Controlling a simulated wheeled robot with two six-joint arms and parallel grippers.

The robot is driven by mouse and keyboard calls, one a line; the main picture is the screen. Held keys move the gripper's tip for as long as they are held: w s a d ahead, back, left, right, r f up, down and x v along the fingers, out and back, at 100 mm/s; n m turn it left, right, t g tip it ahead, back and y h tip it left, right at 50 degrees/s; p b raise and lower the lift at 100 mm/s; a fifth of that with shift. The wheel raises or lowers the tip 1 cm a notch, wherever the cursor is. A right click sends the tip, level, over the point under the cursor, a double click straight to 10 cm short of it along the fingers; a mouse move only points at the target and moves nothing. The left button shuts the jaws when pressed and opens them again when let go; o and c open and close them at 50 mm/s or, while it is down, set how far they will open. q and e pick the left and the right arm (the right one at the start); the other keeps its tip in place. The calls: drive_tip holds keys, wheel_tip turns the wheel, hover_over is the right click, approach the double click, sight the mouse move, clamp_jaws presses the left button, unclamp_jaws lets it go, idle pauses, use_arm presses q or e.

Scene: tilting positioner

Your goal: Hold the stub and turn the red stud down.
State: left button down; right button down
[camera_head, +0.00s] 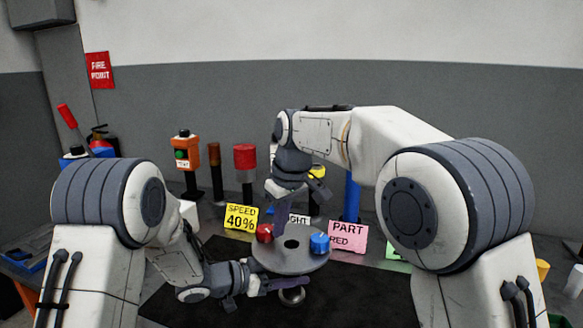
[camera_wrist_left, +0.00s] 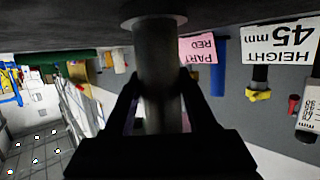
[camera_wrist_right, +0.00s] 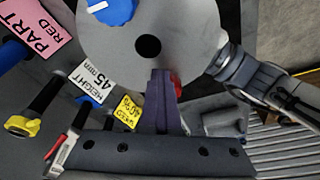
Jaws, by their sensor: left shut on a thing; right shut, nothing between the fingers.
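The round grey disc (camera_head: 290,262) has a dark hole in its middle. The red stud (camera_head: 265,233) stands on its left side and the blue stud (camera_head: 320,243) on its right. In the left wrist view the grey stub (camera_wrist_left: 158,75) hangs from the disc's underside, between the fingers of my left gripper (camera_wrist_left: 158,110). In the head view my left gripper (camera_head: 285,285) reaches in under the disc. My right gripper (camera_head: 281,222) points down, shut and empty, right beside the red stud. In the right wrist view its fingers partly hide the red stud (camera_wrist_right: 177,86); I cannot tell whether they touch.
A yellow "SPEED 40%" card (camera_head: 241,217) and a pink "PART RED" card (camera_head: 347,238) stand behind the disc. Several posts stand behind, one with a red top (camera_head: 245,158), and an orange button box (camera_head: 185,152). The black mat (camera_head: 350,300) in front has free room.

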drive_tip(key=shift+s+a, duration=0.3)
drive_tip(key=shift+s, duration=0.05)
drive_tip(key=shift+s+a, duration=0.25)
drive_tip(key=shift+a, duration=0.05)
drive_tip(key=shift+s+a, duration=0.15)
drive_tip(key=shift+a, duration=0.3)
drive_tip(key=shift+s, duration=0.2)
drive_tip(key=shift+s+d, duration=0.15)
drive_tip(key=shift+s, duration=0.05)
drive_tip(key=w+a+v, duration=0.1)
drive_tip(key=v, duration=0.4)
drive_tip(key=shift+d+r, duration=0.2)
drive_tip(key=shift+r, duration=0.35)
